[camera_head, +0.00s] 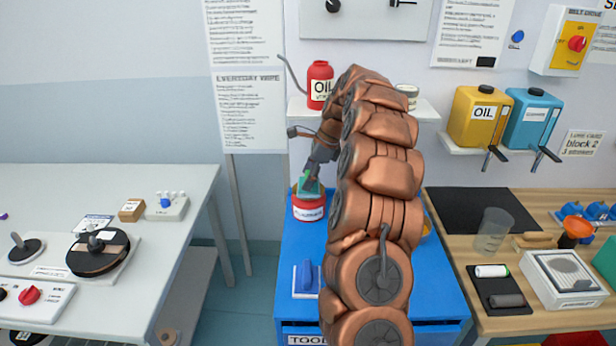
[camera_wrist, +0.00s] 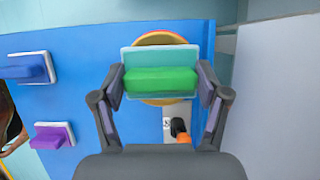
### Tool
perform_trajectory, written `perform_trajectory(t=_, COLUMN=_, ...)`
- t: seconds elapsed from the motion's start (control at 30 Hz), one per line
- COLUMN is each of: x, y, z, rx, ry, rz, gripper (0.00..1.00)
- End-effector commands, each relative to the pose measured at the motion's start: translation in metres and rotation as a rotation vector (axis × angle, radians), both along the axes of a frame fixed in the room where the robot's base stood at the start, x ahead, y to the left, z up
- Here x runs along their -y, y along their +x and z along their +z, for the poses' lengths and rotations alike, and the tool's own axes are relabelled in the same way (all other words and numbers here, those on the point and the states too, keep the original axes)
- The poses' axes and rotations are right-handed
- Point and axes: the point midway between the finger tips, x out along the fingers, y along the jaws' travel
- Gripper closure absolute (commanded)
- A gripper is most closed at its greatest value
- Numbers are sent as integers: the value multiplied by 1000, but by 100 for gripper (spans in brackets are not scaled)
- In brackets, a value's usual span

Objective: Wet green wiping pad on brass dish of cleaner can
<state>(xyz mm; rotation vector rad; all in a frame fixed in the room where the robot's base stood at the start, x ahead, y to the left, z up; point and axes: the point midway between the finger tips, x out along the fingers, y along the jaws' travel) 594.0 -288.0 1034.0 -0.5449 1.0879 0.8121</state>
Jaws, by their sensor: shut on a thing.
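My gripper (camera_head: 311,176) is shut on the green wiping pad, above the blue tool cart. In the wrist view my gripper (camera_wrist: 160,88) has one finger on each side of the pad's green block (camera_wrist: 160,80), which has a pale teal pad plate (camera_wrist: 160,55) under it. In the head view the green pad (camera_head: 309,186) is directly over the red cleaner can (camera_head: 308,209). The round brass dish (camera_wrist: 160,37) shows behind the pad in the wrist view, mostly covered by it. I cannot tell whether pad and dish touch.
A blue pad (camera_head: 308,277) lies on the blue cart top (camera_head: 290,250); a purple pad (camera_wrist: 50,136) shows in the wrist view. A small orange and black item (camera_wrist: 180,130) lies below the dish. My arm hides the cart's middle. Benches stand left and right.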

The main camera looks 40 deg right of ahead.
Motion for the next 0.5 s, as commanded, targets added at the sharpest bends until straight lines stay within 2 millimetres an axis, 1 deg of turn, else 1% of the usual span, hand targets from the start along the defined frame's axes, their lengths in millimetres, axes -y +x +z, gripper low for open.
perform_trajectory(t=0.07, x=0, y=-1, z=-3, rx=-4, ry=1, rz=1, gripper=54)
perform_trajectory(t=0.23, x=0, y=-1, z=1, rx=-4, ry=1, rz=1, gripper=54)
perform_trajectory(t=0.5, x=0, y=0, z=19, rx=-1, ry=0, rz=0, gripper=54)
